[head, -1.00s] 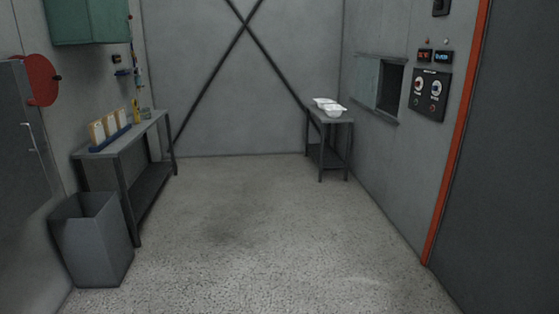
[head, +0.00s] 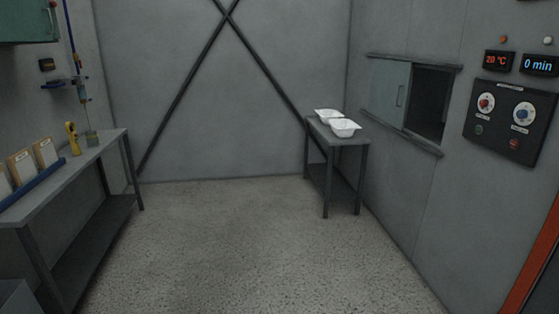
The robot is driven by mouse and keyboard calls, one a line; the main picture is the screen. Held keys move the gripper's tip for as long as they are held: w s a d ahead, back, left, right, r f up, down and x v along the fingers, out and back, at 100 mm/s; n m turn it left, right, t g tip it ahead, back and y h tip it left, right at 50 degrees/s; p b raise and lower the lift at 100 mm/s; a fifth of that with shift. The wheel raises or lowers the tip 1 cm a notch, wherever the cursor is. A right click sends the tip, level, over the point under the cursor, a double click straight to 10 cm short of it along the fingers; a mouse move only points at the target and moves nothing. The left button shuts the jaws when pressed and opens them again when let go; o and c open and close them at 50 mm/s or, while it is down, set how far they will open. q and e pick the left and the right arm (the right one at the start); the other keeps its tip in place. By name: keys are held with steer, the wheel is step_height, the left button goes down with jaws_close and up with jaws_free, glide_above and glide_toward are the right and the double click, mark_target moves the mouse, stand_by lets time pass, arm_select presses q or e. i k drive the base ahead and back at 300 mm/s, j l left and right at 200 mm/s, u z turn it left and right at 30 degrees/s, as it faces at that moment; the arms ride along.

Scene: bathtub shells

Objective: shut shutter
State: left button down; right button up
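The shutter (head: 388,93) is a pale green sliding panel with a small vertical handle (head: 399,96), set in rails on the right wall. It covers the left part of the wall hatch. The right part of the hatch is an open dark opening (head: 428,103). Neither of my grippers shows in the head view.
Two white tubs (head: 345,128) stand on a small grey table (head: 350,141) below and left of the hatch. A control panel (head: 506,120) with knobs is right of the hatch. A long bench (head: 97,147) lines the left wall. The floor (head: 240,235) between is clear.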

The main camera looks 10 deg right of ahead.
mark_target(390, 79)
steer(key=i+z, duration=0.2)
steer(key=i, duration=0.25)
steer(key=i+z, duration=0.2)
steer(key=i, duration=0.3)
steer(key=i+z, duration=0.2)
steer(key=i, duration=0.3)
steer(key=i+j+z, duration=0.2)
steer(key=i, duration=0.25)
steer(key=i+j+z, duration=0.25)
steer(key=i, duration=0.2)
steer(key=i+l, duration=0.15)
steer(key=i, duration=0.5)
steer(key=i+l, duration=0.2)
steer(key=i, duration=0.45)
steer(key=i+l, duration=0.15)
steer(key=i, duration=0.5)
steer(key=i+l, duration=0.2)
steer(key=i, duration=0.45)
